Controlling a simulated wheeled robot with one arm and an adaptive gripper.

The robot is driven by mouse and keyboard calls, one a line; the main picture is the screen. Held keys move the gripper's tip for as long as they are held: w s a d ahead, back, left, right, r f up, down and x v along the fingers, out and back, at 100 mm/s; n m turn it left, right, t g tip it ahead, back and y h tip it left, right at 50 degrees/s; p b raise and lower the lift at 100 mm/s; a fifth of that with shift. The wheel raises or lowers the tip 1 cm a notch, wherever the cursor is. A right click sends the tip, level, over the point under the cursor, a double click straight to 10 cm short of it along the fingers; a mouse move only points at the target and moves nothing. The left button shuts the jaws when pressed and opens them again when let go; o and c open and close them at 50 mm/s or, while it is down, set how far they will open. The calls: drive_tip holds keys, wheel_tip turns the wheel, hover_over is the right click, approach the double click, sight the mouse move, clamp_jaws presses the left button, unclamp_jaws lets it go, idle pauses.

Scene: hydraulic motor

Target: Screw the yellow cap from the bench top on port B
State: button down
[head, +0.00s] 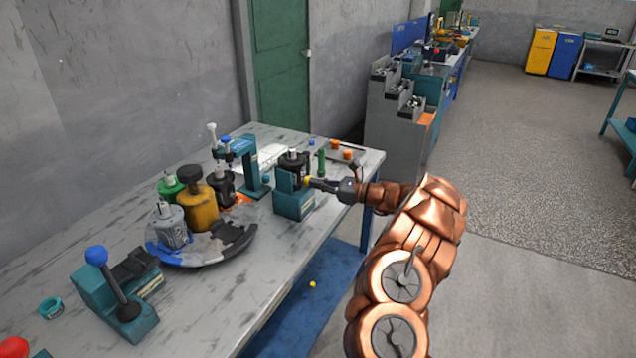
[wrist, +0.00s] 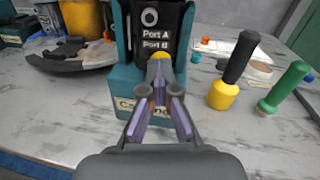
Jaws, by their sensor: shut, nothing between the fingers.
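The black motor (wrist: 160,25) stands in a teal holder (wrist: 125,75) on the bench; the head view also shows this holder (head: 292,205). The labels Port A and Port B show on the motor's face, with a round port opening above them. A yellow cap (wrist: 157,56) shows just below the Port B label, partly hidden by my fingertips; yellow also shows there in the head view (head: 306,180). My gripper (wrist: 158,82) is shut and empty, its tips directly in front of the cap. I cannot tell whether they touch it.
A yellow-black tool (wrist: 225,90) and a green-handled tool (wrist: 283,88) stand right of the holder. A round tray (head: 205,258) with several motors is at left. A small yellow piece (head: 312,284) lies on the blue floor mat (head: 325,300). The front bench edge is clear.

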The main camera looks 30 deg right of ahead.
drive_tip(key=shift+a+r+m+p, duration=0.15)
drive_tip(key=shift+m+p, duration=1.05)
drive_tip(key=shift+p, duration=0.65)
drive_tip(key=shift+m, duration=0.3)
drive_tip(key=c, duration=1.2)
unclamp_jaws()
drive_tip(key=shift+c, duration=0.2)
drive_tip(key=shift+w+d+f, duration=0.1)
drive_tip(key=shift+d+f, duration=0.1)
drive_tip(key=shift+f, duration=0.05)
drive_tip(key=n+b, duration=1)
drive_tip(key=b, duration=0.7)
drive_tip(key=shift+b, duration=0.3)
